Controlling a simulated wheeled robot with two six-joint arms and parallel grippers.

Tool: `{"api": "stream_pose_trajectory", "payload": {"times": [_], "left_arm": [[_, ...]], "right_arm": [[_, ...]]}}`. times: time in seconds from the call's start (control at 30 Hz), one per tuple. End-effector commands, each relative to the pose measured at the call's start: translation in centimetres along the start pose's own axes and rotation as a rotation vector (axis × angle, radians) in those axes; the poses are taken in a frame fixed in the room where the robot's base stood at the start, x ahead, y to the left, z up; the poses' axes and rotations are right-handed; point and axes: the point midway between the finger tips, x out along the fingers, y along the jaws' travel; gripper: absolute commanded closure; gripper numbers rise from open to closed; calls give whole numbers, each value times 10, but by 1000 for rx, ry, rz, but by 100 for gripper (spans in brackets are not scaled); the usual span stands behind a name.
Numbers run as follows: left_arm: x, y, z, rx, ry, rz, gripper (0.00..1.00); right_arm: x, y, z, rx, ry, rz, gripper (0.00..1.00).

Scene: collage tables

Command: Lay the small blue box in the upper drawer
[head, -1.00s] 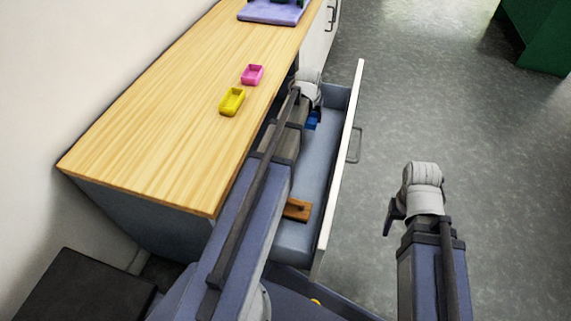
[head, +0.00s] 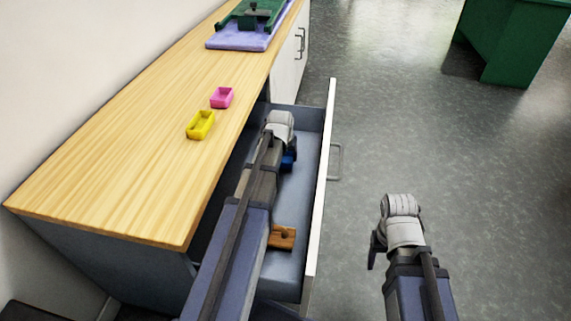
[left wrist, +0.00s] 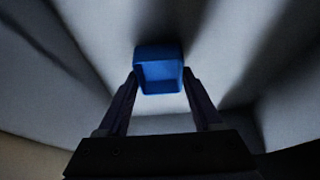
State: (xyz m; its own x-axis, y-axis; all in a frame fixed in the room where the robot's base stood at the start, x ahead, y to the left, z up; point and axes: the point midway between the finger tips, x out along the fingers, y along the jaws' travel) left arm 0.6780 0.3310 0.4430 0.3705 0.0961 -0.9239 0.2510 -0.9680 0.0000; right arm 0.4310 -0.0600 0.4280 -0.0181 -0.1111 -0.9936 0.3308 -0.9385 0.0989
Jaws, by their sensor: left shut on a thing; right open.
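The small blue box (left wrist: 159,54) is between the two fingers of my left gripper (left wrist: 160,88) in the left wrist view, with its open side showing. In the head view the blue box (head: 288,161) shows only in part beside my left wrist, inside the outline of the open upper drawer (head: 322,190). My left gripper is shut on it; its fingers are mostly hidden in the head view. I cannot tell whether the box touches the drawer floor. My right gripper (head: 373,250) is open and empty, out over the floor right of the drawer.
A brown wooden piece (head: 282,237) lies in the near part of the drawer. A yellow box (head: 200,125) and a pink box (head: 222,97) stand on the wooden counter (head: 120,165). A purple mat (head: 225,42) with a green device lies at the far end.

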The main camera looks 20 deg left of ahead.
Motion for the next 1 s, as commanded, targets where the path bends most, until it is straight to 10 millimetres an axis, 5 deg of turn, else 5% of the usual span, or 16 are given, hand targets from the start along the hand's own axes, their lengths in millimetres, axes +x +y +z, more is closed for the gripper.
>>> {"api": "stream_pose_trajectory", "payload": {"times": [0.1,0.57,0.6,0.83,1.0], "left_arm": [[19,0,8,0,0,0,93],[23,0,9,0,0,0,93],[21,0,9,0,0,0,29],[21,0,9,0,0,0,3],[21,0,9,0,0,0,3]], "right_arm": [[20,-2,-1,3,0,0,38],[24,-2,-1,4,0,0,38],[22,-2,-1,4,0,0,38],[22,-2,-1,4,0,0,38],[22,-2,-1,4,0,0,38]]}}
